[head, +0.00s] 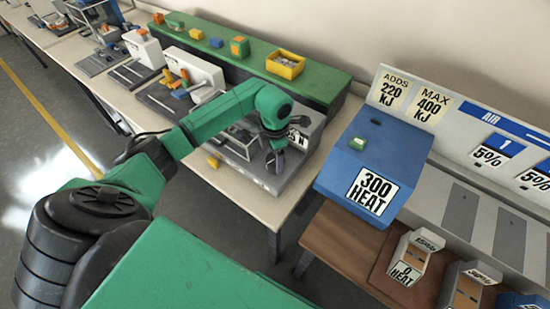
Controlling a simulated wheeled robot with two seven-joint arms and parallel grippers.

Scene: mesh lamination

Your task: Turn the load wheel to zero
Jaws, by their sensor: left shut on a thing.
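My green left arm reaches from the lower left to a grey test machine at the right end of the bench. My left gripper (276,152) points down at the front of this machine and is shut on what appears to be its load wheel, mostly hidden by the jaws. A white label (299,136) on the machine, ending in "N", shows just right of the gripper and is partly covered. The wheel's setting cannot be read. My right gripper is not in view.
A blue box (345,158) marked "300 HEAT" stands right of the machine. A green shelf (225,42) behind holds coloured blocks and a yellow tray (285,64). Similar machines line the bench to the left. Small "HEAT" blocks (408,262) stand at lower right.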

